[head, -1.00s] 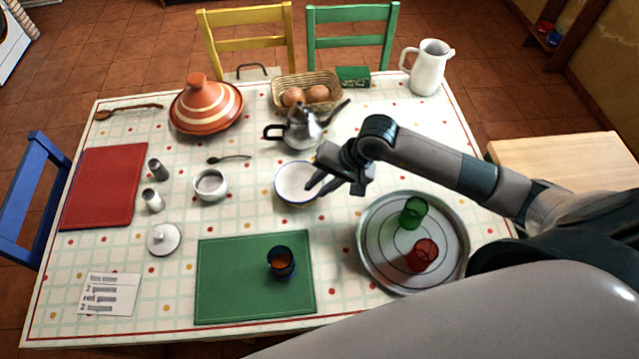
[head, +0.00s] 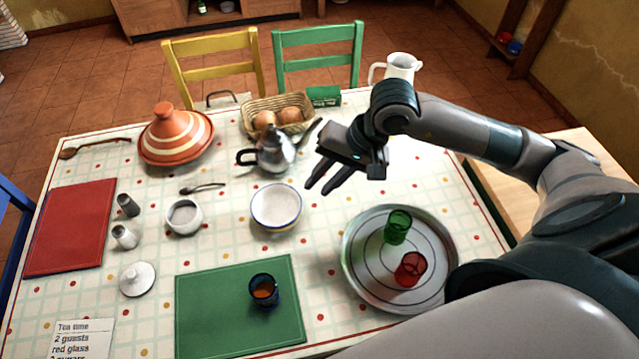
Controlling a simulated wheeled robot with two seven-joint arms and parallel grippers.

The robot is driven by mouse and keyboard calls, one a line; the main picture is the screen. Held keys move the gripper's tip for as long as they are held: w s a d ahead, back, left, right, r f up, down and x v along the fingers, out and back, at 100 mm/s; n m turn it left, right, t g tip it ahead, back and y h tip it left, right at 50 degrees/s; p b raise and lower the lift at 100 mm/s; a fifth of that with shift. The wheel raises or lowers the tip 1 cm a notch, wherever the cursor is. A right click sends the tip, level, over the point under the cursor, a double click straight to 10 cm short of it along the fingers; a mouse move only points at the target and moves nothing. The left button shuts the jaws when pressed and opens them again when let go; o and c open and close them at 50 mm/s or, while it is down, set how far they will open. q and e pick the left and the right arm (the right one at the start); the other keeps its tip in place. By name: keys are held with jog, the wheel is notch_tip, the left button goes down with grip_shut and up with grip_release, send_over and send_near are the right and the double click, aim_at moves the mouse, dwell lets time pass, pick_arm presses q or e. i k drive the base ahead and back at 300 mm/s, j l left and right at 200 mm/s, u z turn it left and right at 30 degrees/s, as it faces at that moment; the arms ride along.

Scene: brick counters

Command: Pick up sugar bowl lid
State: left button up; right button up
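The sugar bowl lid (head: 138,279) is a white round lid with a knob. It lies on the table at the left, just left of the green placemat (head: 240,318). The white sugar bowl (head: 184,218) stands open behind it, to the upper right. My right gripper (head: 318,187) is raised above the table, to the right of the white bowl with a blue rim (head: 276,208) and far right of the lid. Its two fingers are apart, with nothing seen between them. My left gripper is not in view.
A steel tray (head: 352,267) holds a green glass (head: 397,227) and a red glass (head: 410,268). A blue glass (head: 264,290) stands on the green placemat. Two shakers (head: 126,220), a spoon (head: 203,188), a teapot (head: 273,152) and a tagine (head: 176,135) stand around the bowls.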

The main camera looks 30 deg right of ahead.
aim_at(138, 278)
jog(key=k+j+u, duration=0.1)
jog(key=j+u, duration=0.15)
jog(key=j, duration=0.85)
jog(key=j+u, duration=0.25)
jog(key=j, duration=0.8)
